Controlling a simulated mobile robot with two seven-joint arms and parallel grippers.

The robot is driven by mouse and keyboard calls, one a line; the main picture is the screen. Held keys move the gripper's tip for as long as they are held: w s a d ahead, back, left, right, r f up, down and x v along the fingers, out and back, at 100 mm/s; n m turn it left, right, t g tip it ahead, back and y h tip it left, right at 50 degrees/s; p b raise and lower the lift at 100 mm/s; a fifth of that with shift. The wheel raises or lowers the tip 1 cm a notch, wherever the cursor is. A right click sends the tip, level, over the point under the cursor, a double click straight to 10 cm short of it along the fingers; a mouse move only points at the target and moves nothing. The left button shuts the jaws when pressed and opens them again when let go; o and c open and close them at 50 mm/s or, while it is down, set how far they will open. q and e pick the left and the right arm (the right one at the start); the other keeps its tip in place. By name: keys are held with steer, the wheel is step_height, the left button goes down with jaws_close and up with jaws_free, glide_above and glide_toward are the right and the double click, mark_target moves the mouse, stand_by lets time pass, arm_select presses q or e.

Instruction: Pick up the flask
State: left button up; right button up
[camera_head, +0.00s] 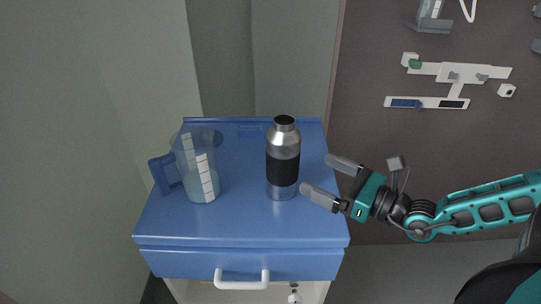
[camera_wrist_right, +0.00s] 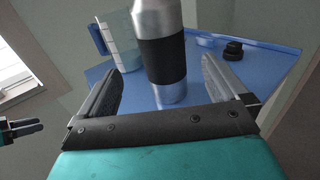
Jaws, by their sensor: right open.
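The flask (camera_head: 283,165) is a steel bottle with a black band and a dark cap. It stands upright on the blue top of a bedside cabinet. My right gripper (camera_head: 318,175) is open and empty, just right of the flask, fingers pointing at it. In the right wrist view, the flask (camera_wrist_right: 160,50) rises between and beyond the two open fingers (camera_wrist_right: 160,78), and its top is cut off. At that view's left edge, a small dark two-pronged part, seemingly my left gripper (camera_wrist_right: 22,129), shows; its opening is unclear.
A clear measuring jug (camera_head: 200,172) with a white scale stands left of the flask, with a blue handle. The cabinet (camera_head: 240,226) has a white front handle (camera_head: 241,279). A wall panel with fittings (camera_head: 450,75) is behind on the right. The top's front right is clear.

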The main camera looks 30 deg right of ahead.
mark_target(296, 163)
steer(key=b+x, duration=0.2)
steer(key=x, duration=0.3)
steer(key=shift+w+b, duration=0.2)
steer(key=shift+b, duration=0.15)
steer(key=shift+x, duration=0.85)
steer(key=shift+w+a+r, duration=0.15)
steer(key=shift+w+a, duration=0.05)
steer(key=shift+w, duration=0.35)
steer(key=shift+w+a+r, duration=0.15)
steer(key=shift+w+a, duration=0.05)
steer(key=shift+w, duration=0.35)
steer(key=shift+w+a+r, duration=0.15)
steer(key=shift+w+a, duration=0.05)
steer(key=shift+w, duration=0.35)
steer(key=shift+p+x, duration=0.35)
steer(key=shift+x, duration=0.5)
steer(key=shift+f, duration=0.15)
steer(key=c, duration=1.6)
steer(key=shift+c, duration=0.6)
